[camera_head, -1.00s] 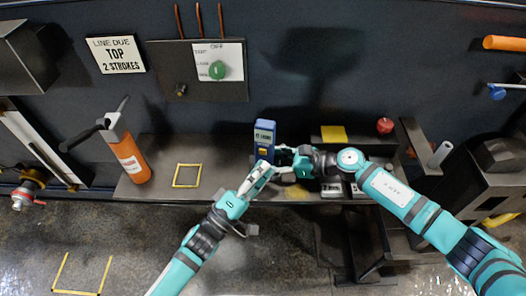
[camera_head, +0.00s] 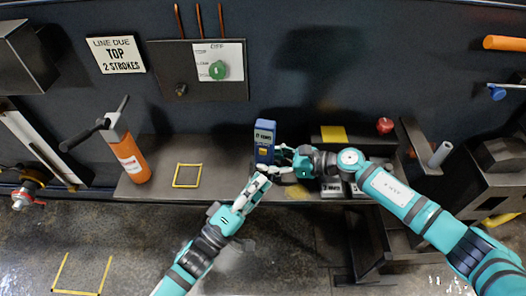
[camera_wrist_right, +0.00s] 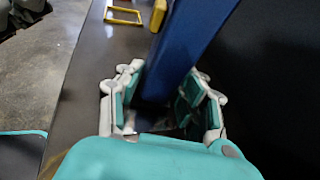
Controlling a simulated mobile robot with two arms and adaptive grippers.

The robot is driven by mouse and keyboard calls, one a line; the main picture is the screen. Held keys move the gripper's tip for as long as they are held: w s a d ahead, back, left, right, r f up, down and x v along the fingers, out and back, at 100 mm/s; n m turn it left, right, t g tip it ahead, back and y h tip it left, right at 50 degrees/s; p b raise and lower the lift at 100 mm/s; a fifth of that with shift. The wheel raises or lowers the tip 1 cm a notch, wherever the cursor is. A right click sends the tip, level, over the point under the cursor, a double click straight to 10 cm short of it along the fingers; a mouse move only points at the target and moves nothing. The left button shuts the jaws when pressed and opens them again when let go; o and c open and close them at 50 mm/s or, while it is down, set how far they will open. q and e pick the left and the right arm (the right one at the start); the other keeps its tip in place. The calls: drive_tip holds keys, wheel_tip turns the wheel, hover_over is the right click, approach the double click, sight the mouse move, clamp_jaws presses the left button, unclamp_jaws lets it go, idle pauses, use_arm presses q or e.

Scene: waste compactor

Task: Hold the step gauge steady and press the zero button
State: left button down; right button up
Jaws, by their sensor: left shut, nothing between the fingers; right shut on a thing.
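The step gauge (camera_head: 264,136) is a blue upright device with a pale display, standing on the bench in the head view. A small yellow-orange button (camera_head: 263,152) shows on its front face. My right gripper (camera_head: 279,156) is shut on the gauge from the right. In the right wrist view, the fingers (camera_wrist_right: 155,97) lie on both sides of the blue body (camera_wrist_right: 187,48), and a yellow block (camera_wrist_right: 158,15) sticks out beside it. My left gripper (camera_head: 261,174) is shut and empty, just below the gauge's front; I cannot tell whether it touches.
A yellow square outline (camera_head: 187,175) lies on the bench left of the gauge. An orange cylinder with a dark handle (camera_head: 131,160) stands farther left. A yellow pad (camera_head: 333,133) and a red knob (camera_head: 384,125) are to the right. The bench between outline and gauge is clear.

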idle(0.8)
drive_tip(key=o, duration=0.9)
drive_tip(key=shift+o, duration=0.2)
drive_tip(key=shift+d, duration=0.1)
drive_tip(key=v, duration=1.1)
drive_tip(key=shift+s+d+r, duration=0.15)
drive_tip(key=shift+d, duration=0.2)
